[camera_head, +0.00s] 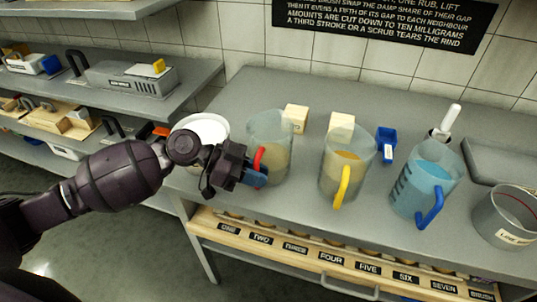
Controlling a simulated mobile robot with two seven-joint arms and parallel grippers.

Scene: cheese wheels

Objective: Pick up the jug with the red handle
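The jug with the red handle (276,138) is clear and stands upright on the grey bench, left of two other jugs. Its red handle (258,158) faces my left gripper. My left gripper (256,176) reaches in from the left at the handle's height, with its fingertips right at the handle's lower part. The gripper's body and fingers hide part of the handle, so I cannot tell whether the fingers are closed on it. My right gripper is not in view.
A yellow-handled jug (346,160) and a blue-handled jug with blue liquid (425,185) stand to the right. A white bowl (204,126) sits behind my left wrist. Pale blocks (295,118) and a blue scoop (386,142) stand behind. A labelled bucket (505,218) is far right.

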